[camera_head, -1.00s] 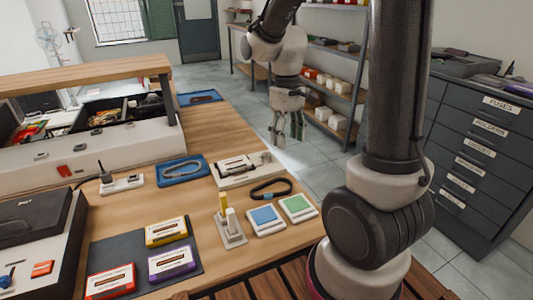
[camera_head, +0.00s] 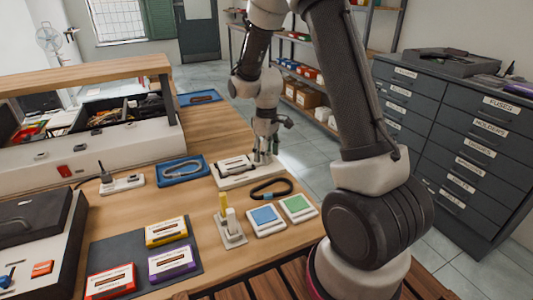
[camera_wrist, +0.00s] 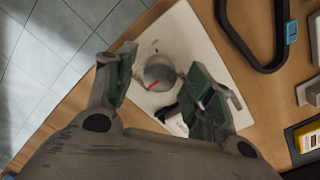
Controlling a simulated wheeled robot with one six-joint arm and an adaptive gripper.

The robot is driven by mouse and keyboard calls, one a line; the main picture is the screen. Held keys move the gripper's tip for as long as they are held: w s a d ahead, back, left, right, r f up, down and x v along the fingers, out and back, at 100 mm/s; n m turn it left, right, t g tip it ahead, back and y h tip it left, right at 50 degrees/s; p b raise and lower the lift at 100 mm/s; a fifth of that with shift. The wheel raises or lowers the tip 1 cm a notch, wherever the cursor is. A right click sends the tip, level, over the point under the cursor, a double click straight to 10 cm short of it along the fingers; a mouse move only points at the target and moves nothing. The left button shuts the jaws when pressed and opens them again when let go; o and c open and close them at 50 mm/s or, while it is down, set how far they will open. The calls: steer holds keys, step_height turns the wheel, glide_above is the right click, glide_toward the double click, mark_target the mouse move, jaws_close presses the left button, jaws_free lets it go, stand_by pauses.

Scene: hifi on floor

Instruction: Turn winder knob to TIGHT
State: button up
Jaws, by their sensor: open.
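The winder is a pale flat base (camera_head: 232,180) near the right edge of the wooden bench, with a cassette-like block lying on it. In the wrist view, its round grey knob (camera_wrist: 160,72) with a red pointer line sits on the white plate (camera_wrist: 196,42). My gripper (camera_head: 266,158) is over the right end of the winder, pointing down. In the wrist view my gripper (camera_wrist: 165,88) has its two green-padded fingers apart, one on each side of the knob, with nothing held. I cannot tell how high the fingertips are above the plate.
A black belt loop (camera_head: 271,190) lies close in front of the winder. Open floor lies beyond the bench's right edge.

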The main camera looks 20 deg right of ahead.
steer(key=shift+f, duration=0.15)
steer(key=c, duration=1)
steer(key=shift+c, duration=0.2)
steer(key=shift+m, duration=0.3)
steer(key=m, duration=0.3)
steer(key=shift+m, duration=0.3)
steer(key=m, duration=0.3)
steer(key=shift+m, duration=0.3)
steer(key=m, duration=0.4)
steer(key=shift+m, duration=2)
